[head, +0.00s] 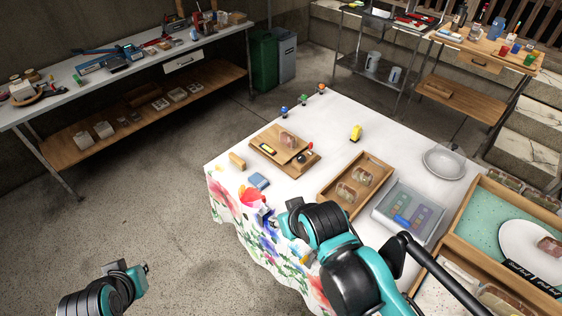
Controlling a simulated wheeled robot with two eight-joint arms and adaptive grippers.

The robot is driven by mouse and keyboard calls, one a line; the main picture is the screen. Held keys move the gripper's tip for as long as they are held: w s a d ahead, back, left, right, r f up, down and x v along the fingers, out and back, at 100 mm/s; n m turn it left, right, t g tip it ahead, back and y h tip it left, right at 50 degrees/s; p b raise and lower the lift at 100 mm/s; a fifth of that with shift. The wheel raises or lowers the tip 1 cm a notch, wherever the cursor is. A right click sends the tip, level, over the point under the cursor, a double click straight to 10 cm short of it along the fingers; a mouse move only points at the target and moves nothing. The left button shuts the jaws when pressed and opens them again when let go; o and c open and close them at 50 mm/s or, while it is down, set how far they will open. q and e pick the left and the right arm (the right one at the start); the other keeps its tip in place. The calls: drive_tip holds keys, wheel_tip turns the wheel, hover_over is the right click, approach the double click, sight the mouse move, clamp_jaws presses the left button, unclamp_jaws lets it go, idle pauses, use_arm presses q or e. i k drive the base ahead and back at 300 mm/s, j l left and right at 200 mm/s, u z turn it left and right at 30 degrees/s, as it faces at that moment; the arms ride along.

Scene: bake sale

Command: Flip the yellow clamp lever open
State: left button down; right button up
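A small upright yellow object (355,133) stands on the white table toward the back; I cannot tell whether it is the yellow clamp lever. Three small pieces with coloured tops stand along the table's far left edge: blue (284,111), green (303,100) and orange-red (321,89). My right gripper (271,220) is at the near edge of the table, over the flowered cloth, well apart from the yellow object. Its fingers are small and partly hidden by its arm. My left gripper (143,270) is low at the bottom left, over the floor, away from the table.
The table (225,165) bears a wooden board stack (262,148), a blue block (259,181), a wooden block (237,161), a wooden tray (328,200), a clear box (384,212) and a grey bowl (444,163). Workbenches stand behind. Floor at left is clear.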

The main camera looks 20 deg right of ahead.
sight(304, 259)
drive_tip(key=l+z, duration=0.1)
drive_tip(key=z, duration=1.15)
drive_tip(key=i+j, duration=0.05)
